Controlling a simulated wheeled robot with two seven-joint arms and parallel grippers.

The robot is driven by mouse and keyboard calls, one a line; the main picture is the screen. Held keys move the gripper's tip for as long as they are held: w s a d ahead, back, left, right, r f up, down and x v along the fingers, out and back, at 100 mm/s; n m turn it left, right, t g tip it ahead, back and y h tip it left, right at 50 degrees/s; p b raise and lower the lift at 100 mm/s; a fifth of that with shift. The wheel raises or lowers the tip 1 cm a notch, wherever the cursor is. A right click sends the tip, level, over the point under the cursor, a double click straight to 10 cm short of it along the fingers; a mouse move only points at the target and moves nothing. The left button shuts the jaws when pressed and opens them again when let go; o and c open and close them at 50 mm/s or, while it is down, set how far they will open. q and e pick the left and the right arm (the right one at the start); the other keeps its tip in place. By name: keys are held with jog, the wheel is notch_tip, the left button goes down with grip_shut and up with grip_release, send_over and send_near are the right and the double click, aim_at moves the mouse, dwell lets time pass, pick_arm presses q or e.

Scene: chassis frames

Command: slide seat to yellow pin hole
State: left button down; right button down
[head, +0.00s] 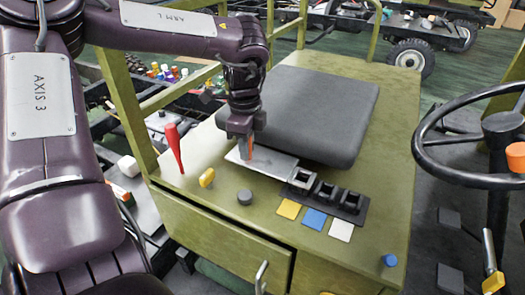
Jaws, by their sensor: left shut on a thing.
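The dark grey seat (318,110) lies on the olive box top. A pale metal plate (275,163) sticks out from under its near edge. The plate's right end carries a square silver frame (303,179), over or beside the leftmost hole of a black block (346,205). A yellow patch (289,209) lies in front of that hole, with blue (314,219) and white (340,231) patches to its right. A yellow pin (207,177) stands front left. My right gripper is out of view.
A red handle (173,148) stands left of the plate. A dark round knob (244,197) and a blue knob (389,260) sit on the top. A steering wheel (480,140) is at right. Olive posts rise at left and behind the seat.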

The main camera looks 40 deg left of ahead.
pick_arm(q)
jog(key=shift+w+a+r, duration=0.1)
jog(key=shift+r, duration=0.1)
jog(key=c, duration=1.5)
grip_release()
jog(key=shift+o, duration=1)
jog(key=shift+a+f, duration=0.1)
jog(key=shift+a, duration=0.05)
jog(key=shift+o, duration=0.2)
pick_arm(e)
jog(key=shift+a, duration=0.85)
pick_arm(q)
jog(key=shift+r, duration=0.5)
notch_tip(320, 180, up, 7)
jog(key=shift+f+b, duration=0.2)
jog(key=shift+b, duration=0.65)
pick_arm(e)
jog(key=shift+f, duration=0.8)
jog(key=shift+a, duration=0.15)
